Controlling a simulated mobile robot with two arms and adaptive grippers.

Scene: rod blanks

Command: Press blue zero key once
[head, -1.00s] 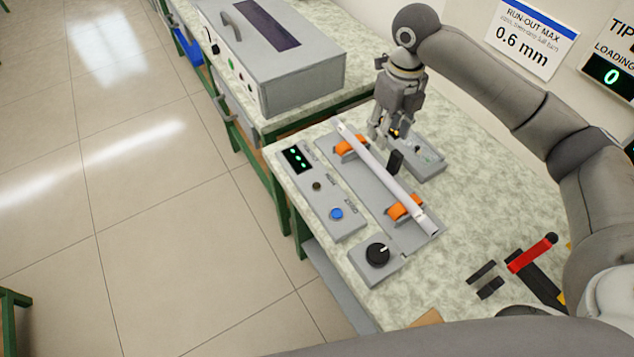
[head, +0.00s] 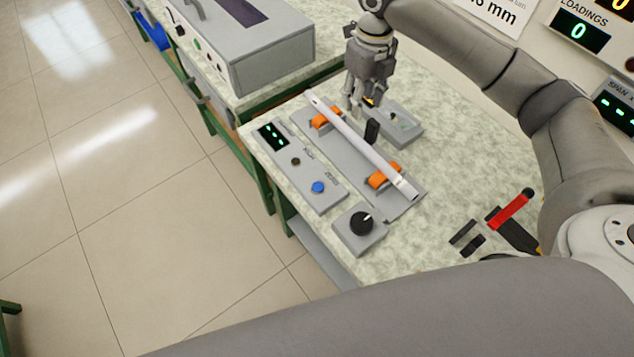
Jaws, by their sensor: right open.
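The blue zero key (head: 318,187) is a round button on a grey panel (head: 324,201) at the front left of the bench. The same panel carries a small dark button (head: 295,161) and a dark display (head: 273,136) with green marks. My right gripper (head: 361,104) points down, open and empty, above the bench behind the rod (head: 352,138). It is up and to the right of the blue key and apart from it. The light rod lies across two orange supports (head: 384,176). My left gripper is not in view.
A black knob (head: 361,222) sits on a grey box in front of the panel. A red-handled tool (head: 511,210) lies at the right. A large grey box (head: 267,62) stands on the farther bench.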

